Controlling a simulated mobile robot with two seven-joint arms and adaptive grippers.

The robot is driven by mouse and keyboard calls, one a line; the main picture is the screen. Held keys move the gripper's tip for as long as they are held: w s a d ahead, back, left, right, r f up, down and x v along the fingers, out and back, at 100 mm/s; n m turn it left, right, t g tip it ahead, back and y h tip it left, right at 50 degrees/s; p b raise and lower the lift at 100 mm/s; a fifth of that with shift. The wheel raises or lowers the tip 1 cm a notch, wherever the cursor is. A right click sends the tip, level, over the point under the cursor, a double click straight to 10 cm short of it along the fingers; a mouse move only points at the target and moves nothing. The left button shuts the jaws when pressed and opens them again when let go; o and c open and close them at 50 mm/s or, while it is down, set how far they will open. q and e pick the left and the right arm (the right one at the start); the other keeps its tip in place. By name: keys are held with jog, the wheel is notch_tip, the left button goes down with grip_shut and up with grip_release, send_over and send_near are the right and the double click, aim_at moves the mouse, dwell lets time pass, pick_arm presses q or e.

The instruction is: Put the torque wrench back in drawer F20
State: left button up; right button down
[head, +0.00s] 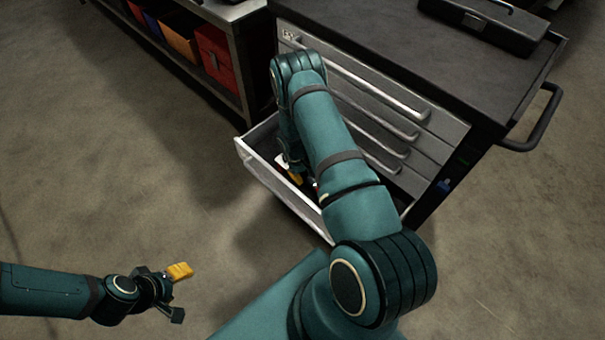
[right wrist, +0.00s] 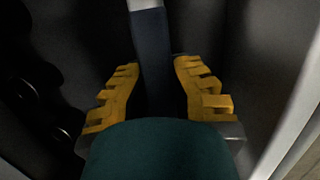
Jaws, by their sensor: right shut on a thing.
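The torque wrench (right wrist: 153,50) shows in the right wrist view as a dark blue grip with a pale shaft at the top edge. My right gripper (right wrist: 152,88) is shut on the blue grip, with a yellow finger on each side. In the head view its yellow finger (head: 295,177) is down inside the open bottom drawer (head: 280,199); my arm hides much of the drawer and the wrench. I cannot read a label on this drawer. My left gripper (head: 178,293) is open and empty above the floor at lower left.
The grey tool cabinet (head: 400,125) has several shut drawers above the open one and a side handle (head: 535,120). A dark toolbox (head: 485,22) stands on its top. A shelf with red (head: 216,58) and orange bins is at the upper left. The floor at left is clear.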

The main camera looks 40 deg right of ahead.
jog(key=shift+f, duration=0.15)
jog(key=c, duration=1)
grip_release()
jog(key=r, duration=0.4)
jog(key=w+r, duration=0.1)
jog(key=r, duration=0.2)
jog(key=w+a+r, duration=0.1)
jog(key=r, duration=0.3)
jog(key=shift+r, duration=0.35)
